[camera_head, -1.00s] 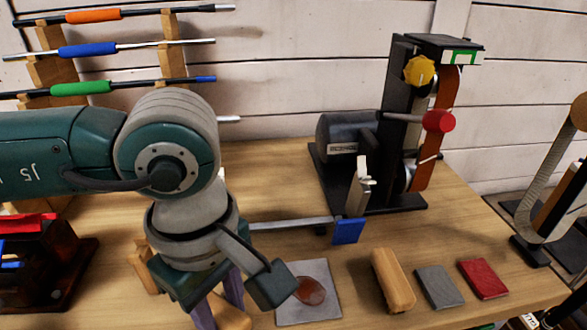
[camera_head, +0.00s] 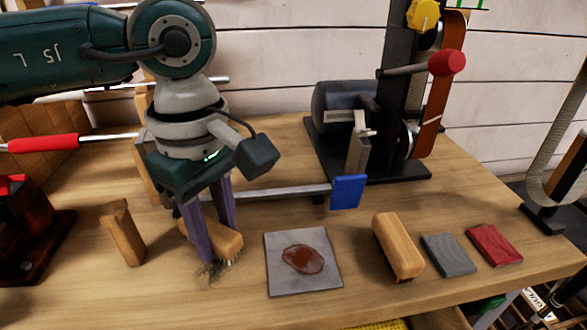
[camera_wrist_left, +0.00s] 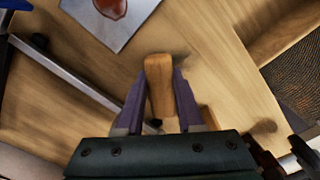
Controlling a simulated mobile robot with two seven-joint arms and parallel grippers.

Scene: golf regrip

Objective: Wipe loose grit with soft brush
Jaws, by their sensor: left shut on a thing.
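My left gripper (camera_head: 207,225) is shut on a soft brush (camera_head: 228,240) with a light wooden body, and the fingers point down. Its dark bristles face the workbench (camera_head: 350,300); I cannot tell if they touch it. Dark specks like loose grit (camera_head: 208,274) lie around the bristle tips. In the left wrist view the brush's wooden body (camera_wrist_left: 159,80) sits between both purple fingers (camera_wrist_left: 157,105). The fingers hide part of the brush in the head view. My right gripper is not in view.
A silver shaft with a blue end (camera_head: 348,191) runs just behind the gripper. A grey plate (camera_head: 280,285) with a reddish-brown puddle lies to the right. Wooden blocks (camera_head: 122,232) (camera_head: 398,246), grey (camera_head: 447,254) and red pads (camera_head: 494,244) lie around. A belt machine (camera_head: 345,110) stands behind.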

